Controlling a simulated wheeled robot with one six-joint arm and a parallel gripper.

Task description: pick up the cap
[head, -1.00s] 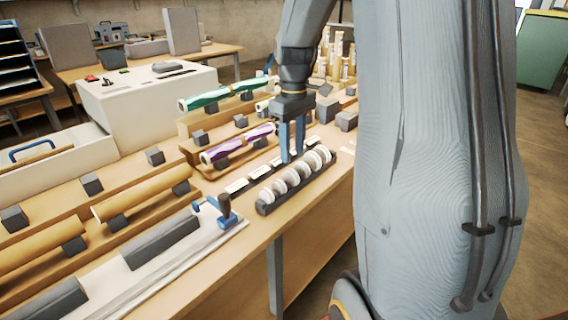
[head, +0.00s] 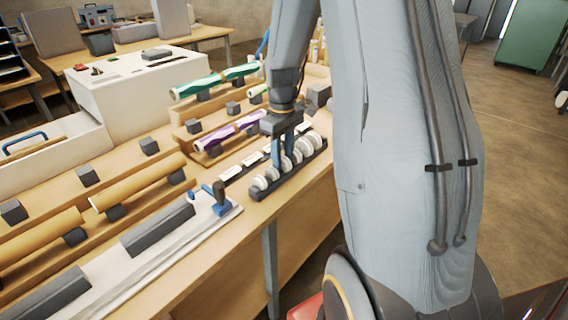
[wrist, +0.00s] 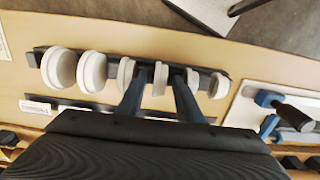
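Several white round caps stand on edge in a row in a dark slotted rack (wrist: 218,92); the rack also shows in the head view (head: 316,159). My gripper (head: 283,158) points down over the middle of the row. In the wrist view, the two blue fingers of my gripper (wrist: 163,78) are apart, with one cap (wrist: 159,79) between them. Small gaps seem to show on both sides of that cap. Other caps stand close by, such as a large one (wrist: 92,72) to the left and one (wrist: 193,80) just right of the fingers. My arm hides part of the bench in the head view.
A labelled strip (head: 232,174) lies behind the rack. Purple rolls (head: 222,137) and green rolls (head: 197,87) rest on stepped shelves behind. The bench's front edge is close to the rack.

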